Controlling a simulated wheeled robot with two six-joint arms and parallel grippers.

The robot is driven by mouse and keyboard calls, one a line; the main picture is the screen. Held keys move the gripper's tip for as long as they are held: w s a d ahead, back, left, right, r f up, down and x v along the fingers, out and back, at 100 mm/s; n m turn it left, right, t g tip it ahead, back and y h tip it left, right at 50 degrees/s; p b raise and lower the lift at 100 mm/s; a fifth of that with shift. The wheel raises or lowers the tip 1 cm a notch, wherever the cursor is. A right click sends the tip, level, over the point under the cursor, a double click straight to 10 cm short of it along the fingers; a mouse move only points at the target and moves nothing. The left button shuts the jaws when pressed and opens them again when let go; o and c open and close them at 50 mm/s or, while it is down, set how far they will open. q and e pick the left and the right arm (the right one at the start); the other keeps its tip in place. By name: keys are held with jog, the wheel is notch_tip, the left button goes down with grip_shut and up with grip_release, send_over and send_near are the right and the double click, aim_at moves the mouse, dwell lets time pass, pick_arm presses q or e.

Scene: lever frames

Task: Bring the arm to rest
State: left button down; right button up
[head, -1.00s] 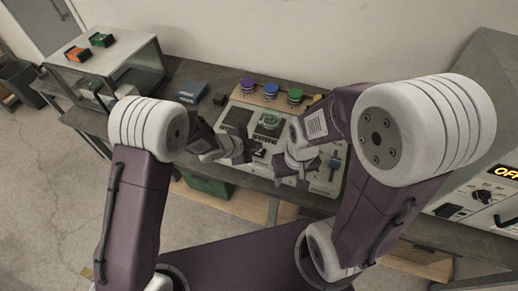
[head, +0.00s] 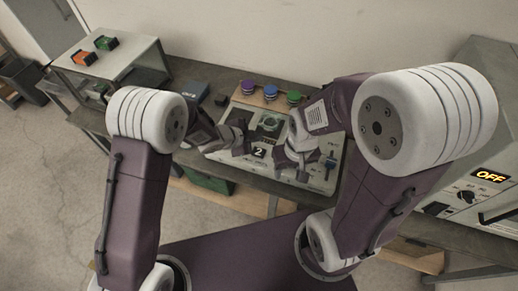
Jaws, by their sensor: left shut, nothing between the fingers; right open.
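My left arm comes in from the left, and its gripper (head: 245,145) is shut and empty over the left part of a light control panel (head: 240,108). My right arm comes in from the right. Its gripper (head: 305,172) is open, pointing down at the panel's front right part, with nothing seen between the fingers. Whether either gripper touches the panel cannot be told. A small dark display reading 2 (head: 258,152) shows between the grippers. Parts of the panel are hidden behind my arms.
Purple (head: 248,87), blue (head: 270,92) and green (head: 293,97) round knobs stand behind the panel. A cabinet reading OFF (head: 490,177) stands right. A shelf (head: 105,62) with orange and green blocks stands left.

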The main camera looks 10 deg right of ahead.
pick_arm(q)
jog(key=w+a+r+n+t+y, duration=0.1)
jog(key=w+a+r+n+t, duration=0.25)
jog(key=w+a+r, duration=0.5)
jog(key=s+a+r+n+y, duration=0.2)
jog(key=s+a+n+y, duration=0.15)
jog(key=a, duration=0.45)
jog(key=s+a+r+n+y, duration=0.2)
jog(key=a+n, duration=0.2)
jog(key=a, duration=0.5)
jog(key=s+a+f+n+g, duration=0.1)
jog(key=s+f+n+g, duration=0.1)
jog(key=s, duration=0.4)
jog(key=s+a+f+n+g, duration=0.2)
jog(key=s+n, duration=0.2)
jog(key=s, duration=0.3)
jog(key=s+a+f+n+g+y, duration=0.1)
jog(key=s+a+f+n+g, duration=0.1)
jog(key=s, duration=0.5)
jog(key=shift+s+f+n+g, duration=0.25)
jog(key=shift+f+n+g, duration=0.35)
jog(key=shift+n, duration=0.4)
